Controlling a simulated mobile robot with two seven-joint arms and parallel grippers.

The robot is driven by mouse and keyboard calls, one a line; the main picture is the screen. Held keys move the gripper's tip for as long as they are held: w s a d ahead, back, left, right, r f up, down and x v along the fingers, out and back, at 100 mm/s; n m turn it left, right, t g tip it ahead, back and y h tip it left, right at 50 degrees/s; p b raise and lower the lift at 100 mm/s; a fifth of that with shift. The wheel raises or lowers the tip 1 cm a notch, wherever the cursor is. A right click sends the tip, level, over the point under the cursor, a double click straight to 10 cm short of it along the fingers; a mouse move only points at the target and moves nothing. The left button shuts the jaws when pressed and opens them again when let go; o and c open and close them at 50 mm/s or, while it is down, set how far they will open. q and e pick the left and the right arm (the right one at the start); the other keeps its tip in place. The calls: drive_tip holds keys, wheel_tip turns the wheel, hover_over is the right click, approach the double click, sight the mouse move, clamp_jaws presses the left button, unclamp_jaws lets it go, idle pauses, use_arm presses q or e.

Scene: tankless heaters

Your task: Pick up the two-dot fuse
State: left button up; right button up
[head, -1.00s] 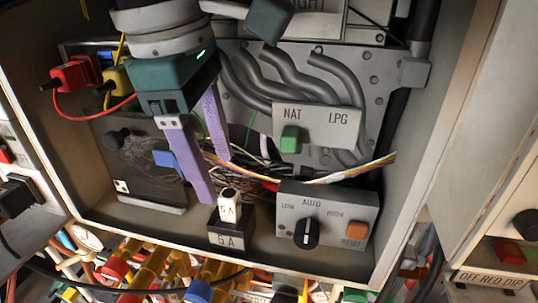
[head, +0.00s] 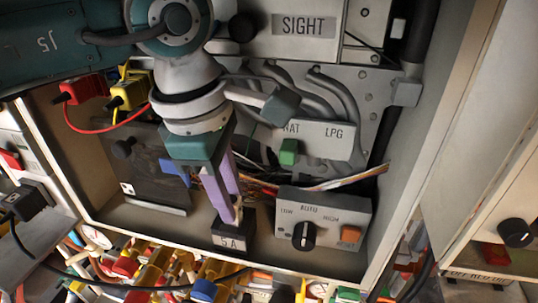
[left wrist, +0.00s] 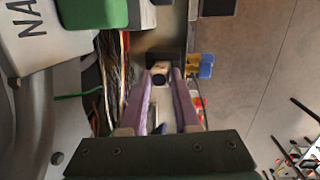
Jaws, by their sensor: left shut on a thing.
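A small white fuse (left wrist: 160,80) with a dark top sits between the fingertips of my left gripper (head: 232,214). The gripper's purple fingers point down and are shut on the fuse. It stands at the black holder (head: 233,238) labelled "5 A" on the floor of the open cabinet. In the head view the fingers mostly hide the fuse; I cannot make out dots on it or tell whether it still sits in the holder. My left gripper also shows in the left wrist view (left wrist: 162,90). My right gripper is not in view.
A grey control box (head: 325,222) with a black knob (head: 304,235) and orange button stands close right of the holder. A dark panel with a blue lever (head: 173,172) is at left. Loose wires (head: 340,183) run behind. The cabinet's front edge (head: 210,258) lies just below.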

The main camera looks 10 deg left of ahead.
use_arm(q)
clamp_jaws()
